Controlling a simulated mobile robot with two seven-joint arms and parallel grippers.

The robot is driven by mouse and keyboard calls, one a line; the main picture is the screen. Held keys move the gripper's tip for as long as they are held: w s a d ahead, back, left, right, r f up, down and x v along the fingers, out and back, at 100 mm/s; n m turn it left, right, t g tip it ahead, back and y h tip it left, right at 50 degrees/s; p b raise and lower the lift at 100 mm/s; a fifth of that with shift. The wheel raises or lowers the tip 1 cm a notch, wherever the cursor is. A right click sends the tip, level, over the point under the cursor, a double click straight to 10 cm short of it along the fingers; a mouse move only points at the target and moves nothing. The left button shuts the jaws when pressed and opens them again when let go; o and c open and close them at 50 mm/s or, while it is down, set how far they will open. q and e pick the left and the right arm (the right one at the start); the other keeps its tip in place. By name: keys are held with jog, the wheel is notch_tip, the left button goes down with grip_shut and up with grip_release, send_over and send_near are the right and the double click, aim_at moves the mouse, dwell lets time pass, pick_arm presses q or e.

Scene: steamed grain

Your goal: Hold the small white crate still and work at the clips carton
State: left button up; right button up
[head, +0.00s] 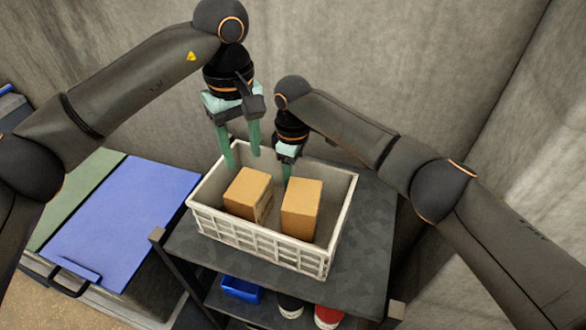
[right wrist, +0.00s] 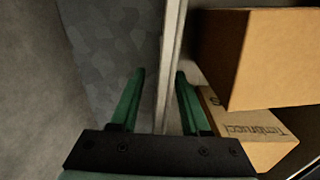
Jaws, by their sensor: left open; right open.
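The small white crate (head: 262,250) stands on a dark shelf top with two brown cartons inside, a left one (head: 247,193) and a right one (head: 301,210). I cannot tell which is the clips carton; in the right wrist view one carton (right wrist: 250,122) carries partly readable print and another (right wrist: 275,60) shows plain sides. My left gripper (head: 243,158) is open and empty, pointing down above the crate's back left, near the left carton. My right gripper (head: 287,178) is open at the crate's back wall. In the right wrist view its fingers (right wrist: 160,100) stand either side of the crate wall (right wrist: 172,50).
The dark shelf top (head: 368,240) has bare room right of the crate. Below it are a blue bin (head: 241,289) and a red-and-white container (head: 327,317). A blue-lidded box (head: 125,220) stands at left. Grey walls (head: 400,60) close in behind and at right.

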grip_shut()
dwell(0.3)
dwell(1.4)
